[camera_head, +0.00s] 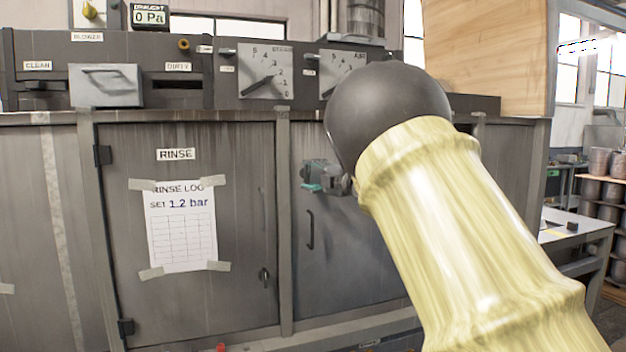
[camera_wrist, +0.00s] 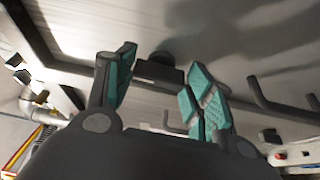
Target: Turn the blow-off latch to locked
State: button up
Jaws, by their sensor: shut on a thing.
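My gripper (camera_head: 325,178) is at the upper part of the grey door to the right of the rinse door, with its teal-padded fingers at the door face. In the wrist view my gripper (camera_wrist: 163,98) has a finger on each side of a dark latch (camera_wrist: 158,71), which stands out from the door. The fingers are shut on the latch, with its width between them. In the head view the gripper hides most of the latch, so its angle and any locked mark cannot be read.
A dark bar handle (camera_head: 310,230) is on the same door below my gripper; a dark handle also shows in the wrist view (camera_wrist: 268,100). The rinse door (camera_head: 235,250) carries a taped log sheet (camera_head: 180,225). Two dials (camera_head: 264,72) are above. My arm covers the right side.

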jog(key=shift+o, duration=0.2)
jog(key=shift+n, duration=0.4)
jog(key=shift+c, duration=0.2)
jog(key=o, duration=1)
jog(key=shift+o, duration=0.2)
jog(key=v, duration=1.2)
jog(key=shift+r, duration=0.2)
